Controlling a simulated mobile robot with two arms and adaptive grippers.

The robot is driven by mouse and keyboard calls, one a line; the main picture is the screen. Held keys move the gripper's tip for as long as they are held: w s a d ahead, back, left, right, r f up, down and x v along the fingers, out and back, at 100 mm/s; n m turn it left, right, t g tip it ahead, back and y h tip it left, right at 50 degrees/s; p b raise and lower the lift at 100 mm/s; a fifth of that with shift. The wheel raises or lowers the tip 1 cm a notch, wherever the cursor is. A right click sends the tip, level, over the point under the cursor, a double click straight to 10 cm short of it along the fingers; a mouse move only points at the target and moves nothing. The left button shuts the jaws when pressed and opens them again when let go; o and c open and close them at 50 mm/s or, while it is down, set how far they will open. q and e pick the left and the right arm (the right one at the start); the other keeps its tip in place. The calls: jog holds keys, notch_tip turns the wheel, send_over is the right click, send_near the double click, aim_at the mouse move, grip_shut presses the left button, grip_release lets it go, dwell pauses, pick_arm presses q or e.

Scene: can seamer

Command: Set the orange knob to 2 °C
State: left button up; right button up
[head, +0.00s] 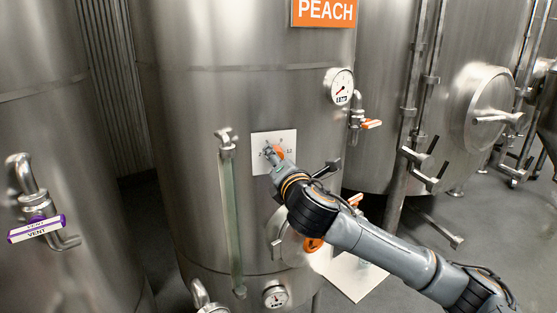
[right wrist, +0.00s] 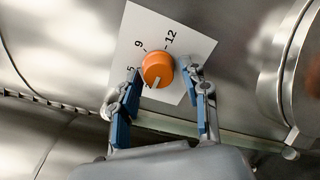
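The orange knob (head: 278,152) sits on a white square dial plate (head: 287,140) on the front of the PEACH tank. In the right wrist view the knob (right wrist: 157,66) shows a pale pointer mark facing down and slightly left. The numerals 5, 9 and 12 show on the plate (right wrist: 192,50); the 2 is not visible there. My right gripper (right wrist: 163,70) is open, its two blue-padded fingers on either side of the knob. The left fingertip is close to the knob; a gap shows on the right. Contact on the left cannot be told. My left gripper is out of view.
The PEACH sign (head: 324,12) is above. A pressure gauge (head: 341,86) and an orange-handled valve (head: 370,123) are right of the plate. A vertical sight tube (head: 231,215) runs to its left. A VENT-tagged valve (head: 37,229) is on the left tank.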

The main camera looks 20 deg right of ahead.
jog(key=shift+s, duration=0.1)
jog(key=s, duration=1.1)
jog(key=shift+s+a+r, duration=0.2)
jog(key=shift+s+a, duration=0.05)
jog(key=shift+s, duration=0.15)
